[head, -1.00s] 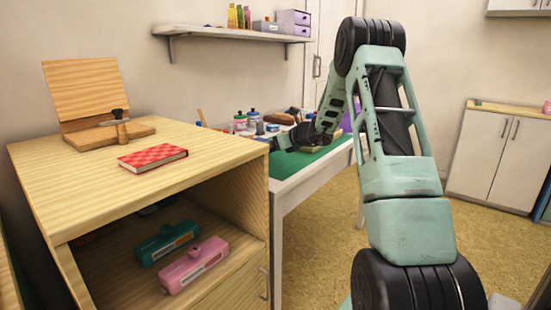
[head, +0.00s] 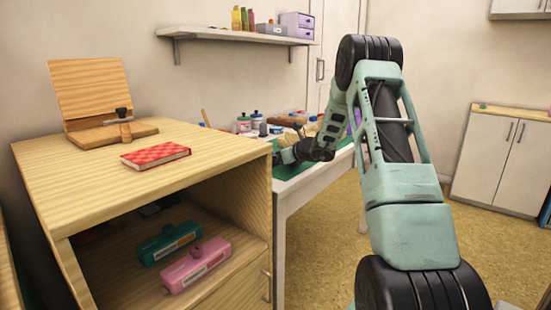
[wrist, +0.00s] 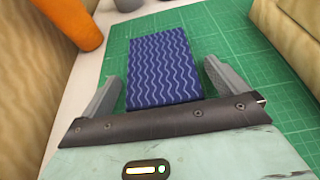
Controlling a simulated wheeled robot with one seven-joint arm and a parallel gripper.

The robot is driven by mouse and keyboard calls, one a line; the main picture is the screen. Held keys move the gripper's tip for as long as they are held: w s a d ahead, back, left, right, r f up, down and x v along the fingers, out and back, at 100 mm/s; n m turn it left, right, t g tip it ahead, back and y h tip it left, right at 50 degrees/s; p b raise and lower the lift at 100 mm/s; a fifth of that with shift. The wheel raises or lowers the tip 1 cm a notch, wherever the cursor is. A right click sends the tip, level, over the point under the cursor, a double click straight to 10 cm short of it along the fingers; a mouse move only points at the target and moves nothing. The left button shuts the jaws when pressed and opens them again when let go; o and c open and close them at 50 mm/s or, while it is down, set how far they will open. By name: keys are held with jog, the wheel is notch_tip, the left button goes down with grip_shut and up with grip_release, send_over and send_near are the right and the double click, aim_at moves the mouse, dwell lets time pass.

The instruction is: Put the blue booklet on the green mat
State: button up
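The blue booklet (wrist: 160,65), dark blue with light wavy lines, lies on the green mat (wrist: 255,65) in the wrist view. My gripper (wrist: 161,70) is open, one finger on each side of the booklet, with green showing between the booklet and each finger. In the head view the mat (head: 292,171) shows on the white table, and my gripper (head: 280,157) is low over it. I cannot make out the booklet there.
A red checked booklet (head: 156,156) and a wooden press (head: 110,133) are on the wooden cabinet at left. Teal (head: 168,243) and pink (head: 196,265) stampers sit inside it. An orange object (wrist: 75,20) stands beside the mat. Bottles crowd the table's back.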

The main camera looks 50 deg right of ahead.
jog(key=shift+r, duration=0.25)
jog(key=p+v, duration=0.1)
jog(key=v, duration=1)
jog(key=shift+s+r+p, duration=0.15)
jog(key=shift+s+p, duration=0.2)
jog(key=shift+s, duration=0.1)
jog(key=shift+d, duration=0.1)
